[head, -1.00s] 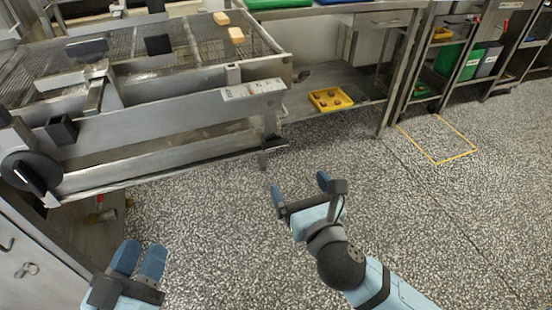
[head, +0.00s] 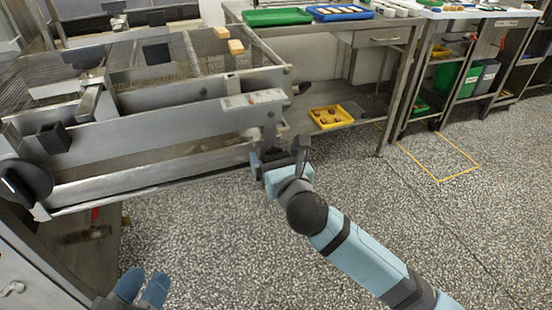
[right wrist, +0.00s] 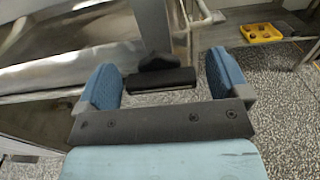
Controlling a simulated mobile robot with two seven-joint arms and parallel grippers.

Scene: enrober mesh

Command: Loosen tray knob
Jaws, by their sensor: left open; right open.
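The tray knob, a black bar-shaped grip with a rounded hump (right wrist: 162,78), shows in the right wrist view between the two blue fingers of my right gripper. Gaps show on both sides of it, and I cannot tell how deep it sits between them. In the head view my right gripper (head: 276,158) is open at the lower right end of the steel machine (head: 170,118) and hides the knob. My left gripper (head: 142,287) is open and empty above the floor at the bottom left, partly cut off by the frame edge.
A big black round knob (head: 24,181) is at the machine's left end. A yellow tray (head: 330,117) sits on the lower shelf of the steel table to the right.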

